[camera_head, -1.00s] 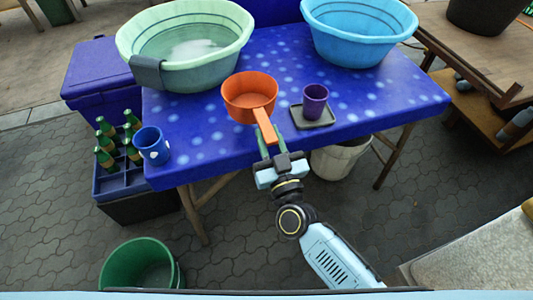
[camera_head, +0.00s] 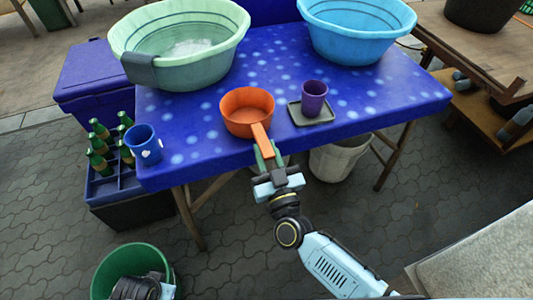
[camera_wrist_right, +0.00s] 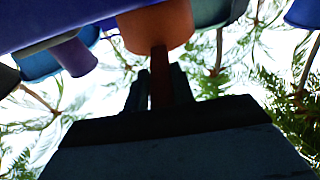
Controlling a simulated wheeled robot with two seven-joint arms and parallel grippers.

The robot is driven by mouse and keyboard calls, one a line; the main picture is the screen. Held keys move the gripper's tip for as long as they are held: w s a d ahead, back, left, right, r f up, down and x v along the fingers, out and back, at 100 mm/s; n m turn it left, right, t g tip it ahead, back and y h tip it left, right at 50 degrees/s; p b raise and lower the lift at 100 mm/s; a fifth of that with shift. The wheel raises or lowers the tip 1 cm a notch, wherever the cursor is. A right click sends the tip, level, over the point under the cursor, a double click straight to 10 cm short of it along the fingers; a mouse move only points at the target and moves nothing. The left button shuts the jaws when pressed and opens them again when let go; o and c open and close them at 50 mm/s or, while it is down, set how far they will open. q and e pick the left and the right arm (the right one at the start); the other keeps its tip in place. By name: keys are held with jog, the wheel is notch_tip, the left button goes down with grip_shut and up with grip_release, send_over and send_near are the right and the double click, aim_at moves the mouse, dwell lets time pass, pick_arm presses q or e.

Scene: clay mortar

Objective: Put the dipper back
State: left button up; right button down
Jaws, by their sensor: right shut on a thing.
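The dipper is an orange round pan (camera_head: 247,112) with a straight orange handle that points towards me. In the head view its bowl shows over the near part of the blue table, left of a purple cup. My right gripper (camera_head: 266,158) is shut on the handle, just off the table's near edge. In the right wrist view the bowl (camera_wrist_right: 155,28) shows beyond the fingers (camera_wrist_right: 155,92), with the dark handle between them. I cannot tell whether the bowl touches the table. Of my left arm only a part shows at the bottom left; its gripper is out of view.
The blue table (camera_head: 285,65) carries a pale green tub (camera_head: 180,70), a light blue tub (camera_head: 355,40), a blue mug (camera_head: 143,145) and the purple cup (camera_head: 313,97) on a dark square tray (camera_head: 328,117). A bottle crate (camera_head: 110,187) and a green bucket (camera_head: 112,264) stand at left.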

jog(key=c, duration=1.6)
grip_release()
jog(key=shift+f, duration=0.15)
pick_arm(q)
jog(key=shift+w+d+r, duration=0.15)
jog(key=shift+r, duration=0.05)
pick_arm(e)
jog(key=o, duration=0.4)
jog(key=shift+o, duration=0.2)
pick_arm(q)
jog(key=s+f+p, duration=0.1)
jog(key=f, duration=0.1)
jog(key=s+a+f, duration=0.1)
jog(key=s+f, duration=0.1)
jog(key=shift+a+p, duration=0.1)
jog(key=shift+p, duration=0.25)
pick_arm(e)
jog(key=v, duration=1.2)
